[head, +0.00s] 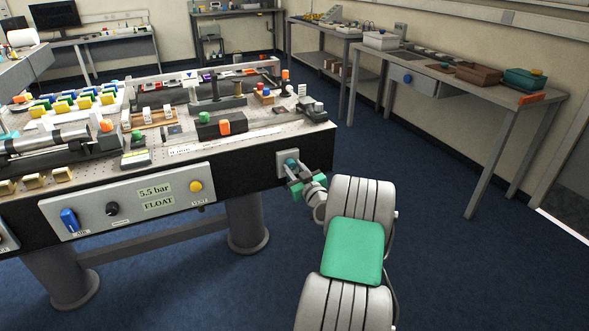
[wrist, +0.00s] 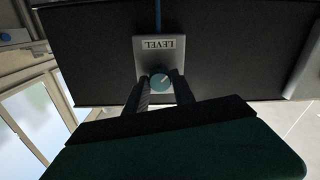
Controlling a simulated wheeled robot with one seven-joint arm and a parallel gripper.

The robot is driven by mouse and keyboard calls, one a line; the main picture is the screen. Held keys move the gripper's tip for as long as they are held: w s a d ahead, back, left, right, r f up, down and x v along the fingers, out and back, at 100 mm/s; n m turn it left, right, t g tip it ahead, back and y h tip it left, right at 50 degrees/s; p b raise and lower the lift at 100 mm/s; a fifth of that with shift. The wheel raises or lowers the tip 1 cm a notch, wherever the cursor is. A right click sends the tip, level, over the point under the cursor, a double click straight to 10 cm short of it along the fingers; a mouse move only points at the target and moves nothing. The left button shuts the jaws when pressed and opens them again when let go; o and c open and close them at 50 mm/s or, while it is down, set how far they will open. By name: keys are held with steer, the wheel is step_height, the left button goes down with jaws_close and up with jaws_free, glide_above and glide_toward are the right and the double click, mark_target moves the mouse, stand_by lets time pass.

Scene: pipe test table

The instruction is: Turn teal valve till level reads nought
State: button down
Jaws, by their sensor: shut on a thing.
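The teal valve (head: 291,162) is a small round knob on a grey plate at the right end of the table's front side. In the wrist view the teal knob (wrist: 160,82) carries a pale pointer mark that slants up and to the right. The plate (wrist: 150,48) bears the word LEVEL, which appears upside down there. My gripper (head: 294,174) is at the knob, and its two dark fingers are shut on it from both sides. In the wrist view my gripper (wrist: 160,92) hides the lower edge of the plate. No number for the level can be read.
A grey panel (head: 140,203) on the table front reads 5.5 bar and FLOAT, with a blue handle (head: 69,220), a black knob (head: 112,208) and a yellow button (head: 195,186). The perforated tabletop (head: 270,145) holds many fittings. Open blue floor (head: 440,260) lies to the right.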

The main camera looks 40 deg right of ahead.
steer(key=shift+d, duration=0.15)
steer(key=shift+m, duration=0.3)
steer(key=shift+f+m+b, duration=0.1)
steer(key=shift+m+b, duration=0.5)
steer(key=m+b, duration=0.1)
steer(key=m, duration=0.3)
steer(key=shift+b, duration=0.35)
steer(key=m, duration=0.6)
steer(key=c, duration=1.1)
jaws_free()
